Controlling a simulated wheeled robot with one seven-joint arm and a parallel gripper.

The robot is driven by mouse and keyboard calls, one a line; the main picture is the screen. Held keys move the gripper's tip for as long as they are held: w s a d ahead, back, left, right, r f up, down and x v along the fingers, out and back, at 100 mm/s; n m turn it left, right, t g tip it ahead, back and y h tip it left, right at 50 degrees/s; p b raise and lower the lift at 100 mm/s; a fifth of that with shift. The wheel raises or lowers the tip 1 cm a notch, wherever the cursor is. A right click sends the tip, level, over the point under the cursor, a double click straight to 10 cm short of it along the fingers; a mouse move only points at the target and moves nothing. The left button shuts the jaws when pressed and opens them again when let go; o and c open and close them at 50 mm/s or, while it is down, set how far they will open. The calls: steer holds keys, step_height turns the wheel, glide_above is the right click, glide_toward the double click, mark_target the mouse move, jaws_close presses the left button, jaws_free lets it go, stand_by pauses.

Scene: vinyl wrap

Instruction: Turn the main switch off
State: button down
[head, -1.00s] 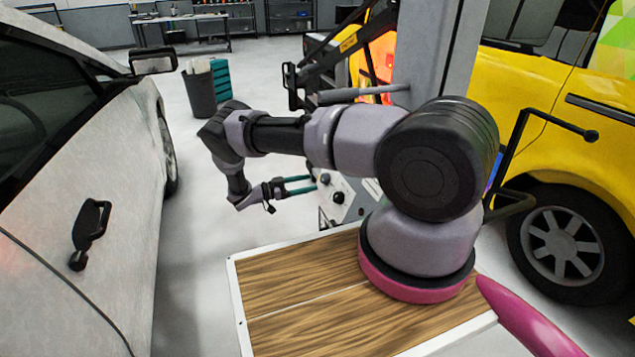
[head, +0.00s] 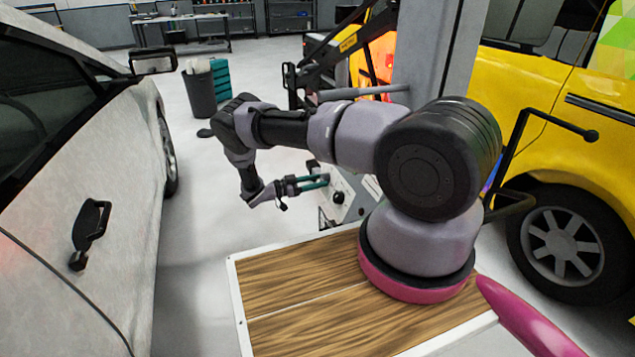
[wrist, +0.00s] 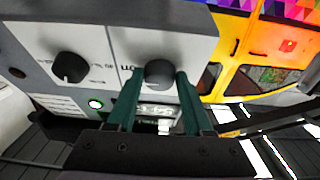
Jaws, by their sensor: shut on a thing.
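The grey control panel (wrist: 120,38) fills the upper left of the wrist view; it also shows in the head view (head: 352,186) beyond my arm. It carries two dark round knobs. The right knob (wrist: 160,73) sits between the green fingertips of my gripper (wrist: 159,80), which is shut on it. The left knob (wrist: 70,67) stands clear of the fingers and also shows in the head view (head: 338,197). In the head view my gripper (head: 326,180) covers the held knob. I cannot tell from the lettering which knob is the main switch.
A lit green button (wrist: 95,104) is on the panel below and between the knobs. A white car (head: 120,180) stands at the left and a yellow vehicle (head: 545,130) at the right. A dark bin (head: 200,92) is behind. Floor between the white car and panel is clear.

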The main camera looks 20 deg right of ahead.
steer(key=n+t, duration=0.1)
steer(key=n, duration=0.3)
steer(key=n+t, duration=0.1)
steer(key=shift+s+r+n+t, duration=0.1)
steer(key=shift+s+n+t, duration=0.2)
steer(key=shift+n, duration=0.1)
steer(key=n+t, duration=0.1)
steer(key=n, duration=0.1)
steer(key=n+t+y, duration=0.1)
steer(key=n, duration=0.2)
steer(key=shift+s+r+n+y, duration=0.15)
steer(key=shift+s+n+y, duration=0.05)
steer(key=shift+n+y, duration=0.1)
steer(key=n+y, duration=0.1)
steer(key=n, duration=0.1)
steer(key=n+t, duration=0.1)
steer(key=n, duration=0.2)
steer(key=shift+s+d+r+y, duration=0.15)
steer(key=shift+r+y, duration=0.05)
steer(key=shift+y, duration=0.2)
steer(key=shift+d+r+n+y, duration=0.1)
steer(key=shift+n+y, duration=0.3)
steer(key=shift+n, duration=0.75)
steer(key=shift+r+n+y, duration=0.1)
steer(key=shift+n+y, duration=0.3)
steer(key=shift+n, duration=0.75)
steer(key=shift+c, duration=1.6)
jaws_free()
